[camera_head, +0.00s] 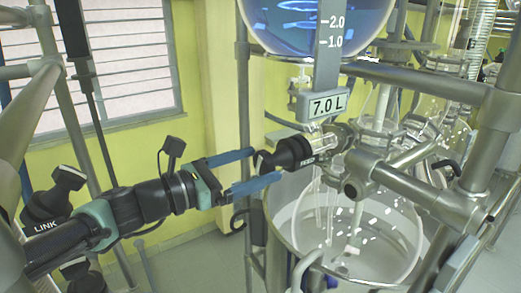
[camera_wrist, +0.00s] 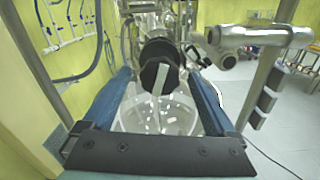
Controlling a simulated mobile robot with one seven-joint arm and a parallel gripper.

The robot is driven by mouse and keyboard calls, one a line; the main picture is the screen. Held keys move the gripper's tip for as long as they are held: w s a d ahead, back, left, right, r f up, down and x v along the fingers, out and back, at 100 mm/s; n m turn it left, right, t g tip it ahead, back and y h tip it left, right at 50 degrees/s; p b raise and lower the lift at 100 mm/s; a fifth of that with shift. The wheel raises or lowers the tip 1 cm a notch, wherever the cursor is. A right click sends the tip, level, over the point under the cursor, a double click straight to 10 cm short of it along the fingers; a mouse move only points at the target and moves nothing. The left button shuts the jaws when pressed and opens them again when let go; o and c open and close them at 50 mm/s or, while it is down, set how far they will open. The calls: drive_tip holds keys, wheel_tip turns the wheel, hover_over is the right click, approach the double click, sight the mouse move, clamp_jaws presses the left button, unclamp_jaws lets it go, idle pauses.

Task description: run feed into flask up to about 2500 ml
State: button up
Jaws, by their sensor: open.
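The black feed valve knob (camera_head: 290,152) sits on a horizontal glass fitting below the feed vessel; its label is only partly readable. In the wrist view its round face (camera_wrist: 150,76) carries a white stripe running nearly straight down. My gripper (camera_head: 267,163) is open, with its blue fingers on either side of the knob; in the wrist view the fingers (camera_wrist: 158,74) stand apart from it. The feed vessel (camera_head: 285,22) holds blue liquid, and a plate below its scale reads 7.0 L. The clear glass flask (camera_head: 385,245) hangs below; no blue liquid shows in it.
A steel pot (camera_head: 280,222) surrounds the flask. Metal bars and clamps (camera_head: 420,192) crowd the right of the knob. More glassware (camera_head: 428,118) stands behind. A barred window (camera_head: 115,55) is at the left. Open floor (camera_wrist: 275,110) shows at the right in the wrist view.

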drive_tip(key=shift+x, duration=0.8)
drive_tip(key=shift+f, duration=0.1)
drive_tip(key=c, duration=1.4)
drive_tip(key=shift+a+f+n+b, duration=0.15)
drive_tip(key=shift+n+b, duration=0.25)
drive_tip(key=shift+b, duration=0.4)
